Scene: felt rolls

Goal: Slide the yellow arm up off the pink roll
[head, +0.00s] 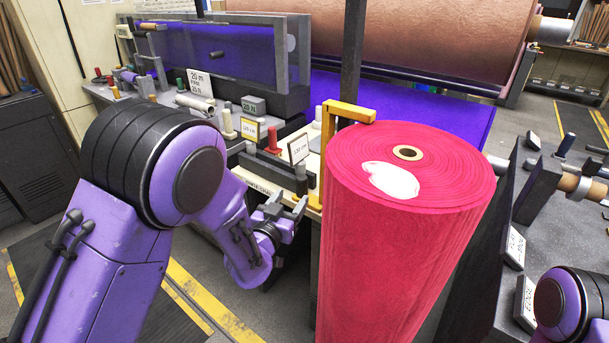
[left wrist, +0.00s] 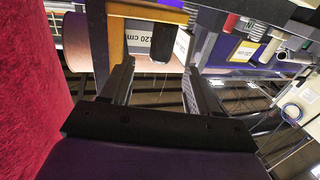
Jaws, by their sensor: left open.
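The pink roll (head: 405,250) stands upright, with a cardboard core and a white patch on its top. The yellow arm (head: 347,110) is an angled bar by a dark post; its top piece reaches the roll's back left rim and its long piece drops down the left side. I cannot tell whether it touches the roll. My left gripper (head: 287,207) is open, left of the roll and below the yellow arm's top. In the left wrist view the open fingers (left wrist: 160,85) have a gap between them, and a yellow bar (left wrist: 150,12) crosses beyond them. The pink roll (left wrist: 30,100) fills the left edge. My right gripper is out of view.
The dark post (head: 352,55) rises behind the roll. A bench with spools, small signs (head: 299,148) and a red peg (head: 273,140) lies behind my left gripper. Purple felt (head: 400,105) spreads behind the roll. A grey bench (head: 565,215) stands at the right.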

